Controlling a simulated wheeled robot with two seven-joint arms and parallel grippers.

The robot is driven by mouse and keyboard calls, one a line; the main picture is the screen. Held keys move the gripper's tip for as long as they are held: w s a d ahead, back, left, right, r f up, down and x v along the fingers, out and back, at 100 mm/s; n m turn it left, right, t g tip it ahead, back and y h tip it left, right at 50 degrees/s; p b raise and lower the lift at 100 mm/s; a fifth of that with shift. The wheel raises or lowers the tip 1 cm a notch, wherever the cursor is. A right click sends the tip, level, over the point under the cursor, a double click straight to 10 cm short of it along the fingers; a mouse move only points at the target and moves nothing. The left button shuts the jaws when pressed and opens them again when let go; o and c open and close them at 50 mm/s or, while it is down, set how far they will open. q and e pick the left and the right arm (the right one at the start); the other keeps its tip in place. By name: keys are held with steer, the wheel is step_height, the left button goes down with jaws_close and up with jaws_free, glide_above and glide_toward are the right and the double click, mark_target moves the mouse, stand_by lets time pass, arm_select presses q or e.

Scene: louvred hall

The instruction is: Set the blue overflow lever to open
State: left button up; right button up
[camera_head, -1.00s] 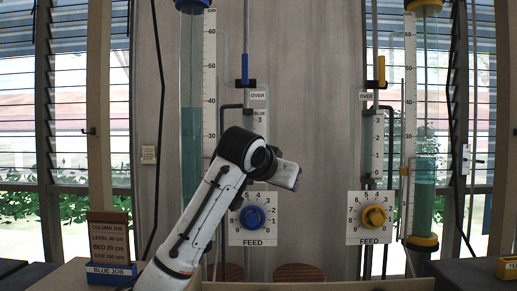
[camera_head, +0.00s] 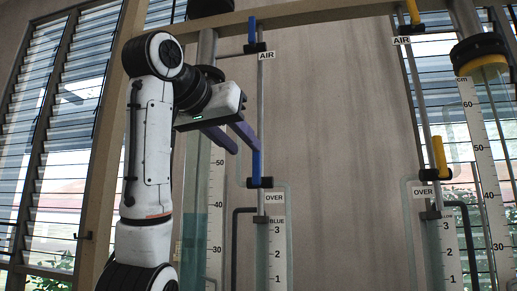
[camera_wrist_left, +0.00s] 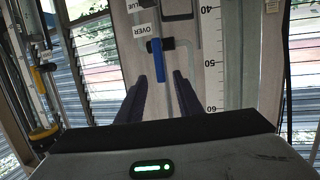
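The blue overflow lever (camera_head: 256,165) stands upright on a black valve body (camera_head: 260,183), above the OVER label (camera_head: 275,198) in the head view. My left gripper (camera_head: 247,149) reaches in from the left, its dark fingers spread and their tips near the lever's upper part. In the left wrist view the lever (camera_wrist_left: 157,60) shows between the open fingertips (camera_wrist_left: 159,76) and partly beyond them. Nothing is held. Contact between fingers and lever cannot be told. My right gripper is in neither current view.
A blue air lever (camera_head: 252,30) sits above on the same pipe. The yellow overflow lever (camera_head: 440,156) and yellow air lever (camera_head: 413,12) stand to the right. A wooden beam (camera_head: 330,12) crosses above. A measuring scale (camera_head: 215,215) stands left of the blue lever.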

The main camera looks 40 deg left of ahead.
mark_target(256, 157)
arm_select(q)
steer(key=x, duration=0.6)
steer(key=shift+w+p, duration=0.15)
steer(key=shift+p, duration=0.15)
steer(key=shift+w+a+f, duration=0.2)
steer(key=shift+w, duration=0.45)
jaws_close()
steer(key=shift+d, duration=0.1)
stand_by(0.7)
